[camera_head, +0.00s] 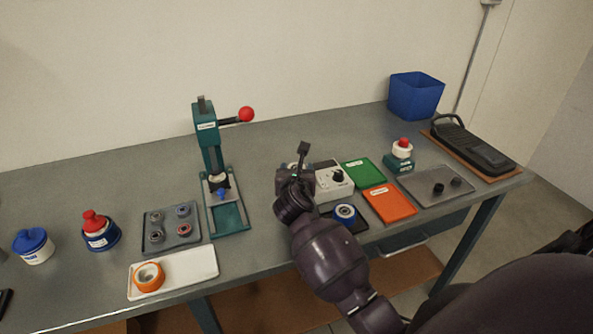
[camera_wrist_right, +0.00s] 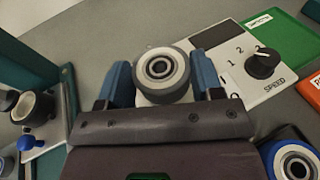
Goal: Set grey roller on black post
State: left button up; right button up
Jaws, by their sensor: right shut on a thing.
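My right gripper (camera_wrist_right: 162,85) is shut on the grey roller (camera_wrist_right: 180,88), with one blue finger on each side. The roller's ring-shaped bearing faces the wrist camera. It is beside the white panel of the speed-dial unit (camera_wrist_right: 240,72), which is also in the head view (camera_head: 336,184). In the head view my right gripper (camera_head: 294,182) is at the left end of that unit, and my wrist hides most of the roller. I cannot make out the black post; the roller and gripper cover the area below. My left gripper is not in view.
A blue-rimmed roller (camera_head: 345,214) lies on a dark pad just right of my wrist. A green press (camera_head: 210,150) stands to the left. Green (camera_head: 363,172) and orange (camera_head: 390,203) trays lie to the right. A grey tray (camera_head: 415,185) holds two dark pieces.

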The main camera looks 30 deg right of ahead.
jog(key=shift+f, duration=0.35)
jog(key=o, duration=0.7)
